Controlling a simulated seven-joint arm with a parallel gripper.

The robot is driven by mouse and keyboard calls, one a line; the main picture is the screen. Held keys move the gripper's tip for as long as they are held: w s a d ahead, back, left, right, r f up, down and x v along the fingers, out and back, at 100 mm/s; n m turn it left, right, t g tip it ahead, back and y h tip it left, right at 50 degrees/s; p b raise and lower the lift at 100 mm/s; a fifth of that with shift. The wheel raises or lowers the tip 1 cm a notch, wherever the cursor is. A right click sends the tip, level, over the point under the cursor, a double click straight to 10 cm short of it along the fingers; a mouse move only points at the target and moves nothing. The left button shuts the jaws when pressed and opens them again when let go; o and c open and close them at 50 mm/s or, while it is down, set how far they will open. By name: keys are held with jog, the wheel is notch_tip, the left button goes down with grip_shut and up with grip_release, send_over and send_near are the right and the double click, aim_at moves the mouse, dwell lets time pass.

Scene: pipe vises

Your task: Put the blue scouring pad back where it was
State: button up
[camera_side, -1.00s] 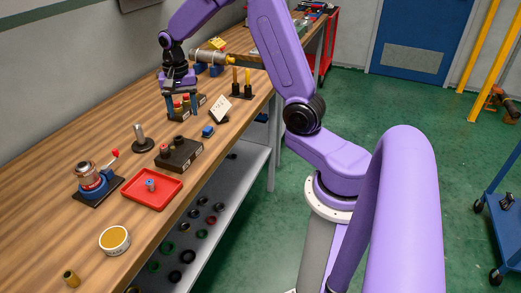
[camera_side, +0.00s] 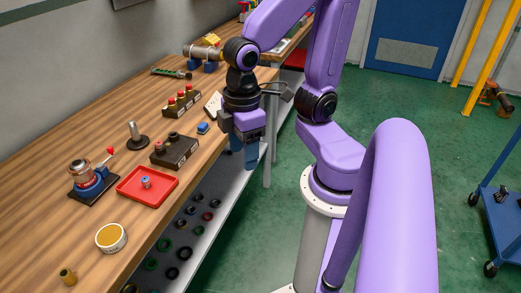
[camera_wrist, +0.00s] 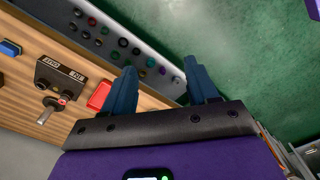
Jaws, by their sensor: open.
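A small blue block (camera_side: 203,128), which looks like the scouring pad, lies on the wooden bench near its front edge. It also shows at the left edge of the wrist view (camera_wrist: 10,48). My gripper (camera_side: 251,158) points down to the right of the pad, out past the bench's front edge. In the wrist view my gripper (camera_wrist: 163,72) has its two blue fingers spread, with nothing between them. Which spot the pad came from cannot be told.
On the bench (camera_side: 60,190) stand a dark block with knobs (camera_side: 175,150), a red tray (camera_side: 148,190), a white tilted card (camera_side: 213,104) and a rack with red tops (camera_side: 182,102). A lower grey shelf (camera_side: 215,185) holds several rings. Green floor lies beyond.

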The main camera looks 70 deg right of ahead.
jog(key=shift+s+d+f+n, duration=0.1)
jog(key=shift+s+d+n, duration=0.1)
jog(key=shift+s+n, duration=0.6)
jog(key=shift+s+d+f+n, duration=0.15)
jog(key=shift+s+n, duration=0.35)
jog(key=shift+s, duration=0.5)
jog(key=shift+r, duration=0.15)
